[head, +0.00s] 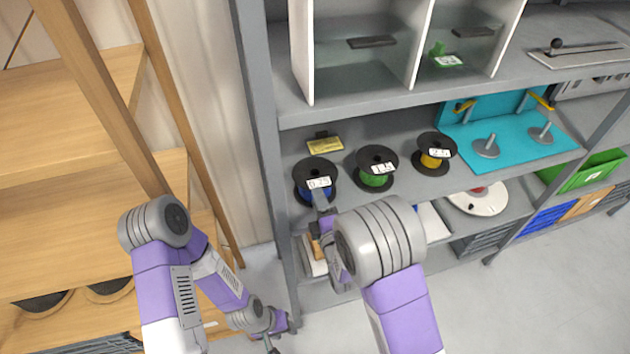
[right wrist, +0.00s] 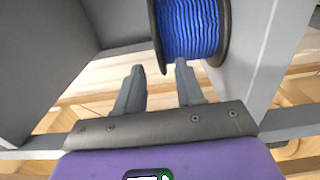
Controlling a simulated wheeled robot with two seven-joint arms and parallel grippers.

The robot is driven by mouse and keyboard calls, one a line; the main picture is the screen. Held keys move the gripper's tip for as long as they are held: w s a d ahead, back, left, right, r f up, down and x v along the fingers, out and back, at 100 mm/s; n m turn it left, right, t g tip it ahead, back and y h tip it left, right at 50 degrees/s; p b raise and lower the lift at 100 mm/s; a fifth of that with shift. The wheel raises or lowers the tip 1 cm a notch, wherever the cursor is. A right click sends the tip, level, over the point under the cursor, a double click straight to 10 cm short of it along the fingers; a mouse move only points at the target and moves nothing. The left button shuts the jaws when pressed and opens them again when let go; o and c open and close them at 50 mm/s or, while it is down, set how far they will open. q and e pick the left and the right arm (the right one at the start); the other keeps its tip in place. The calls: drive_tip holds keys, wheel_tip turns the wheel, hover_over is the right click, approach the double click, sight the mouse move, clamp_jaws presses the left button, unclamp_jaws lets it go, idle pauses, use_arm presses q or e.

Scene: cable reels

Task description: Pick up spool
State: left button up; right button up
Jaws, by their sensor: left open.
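Three black-flanged spools stand in a row on the grey middle shelf: a blue one (head: 315,186) labelled 0.75, a green one (head: 376,180) and a yellow one (head: 435,160). My right gripper (head: 321,203) is at the front of the blue spool, and my forearm hides part of the shelf. In the right wrist view the right gripper (right wrist: 160,68) is open, with nothing between its fingers. My left gripper (head: 272,346) is low at the bottom edge, open and away from the spools.
A grey shelf post (head: 262,130) stands left of the blue spool. A yellow label plate (head: 325,145) is behind it. A teal stand (head: 513,132) with metal pegs is at the right. The upper shelf (head: 390,103) overhangs the spools. A wooden rack (head: 70,230) stands left.

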sight(315, 182)
drive_tip(key=x, duration=0.2)
drive_tip(key=shift+w+a, duration=0.1)
drive_tip(key=shift+w, duration=0.15)
clamp_jaws()
idle(1.1)
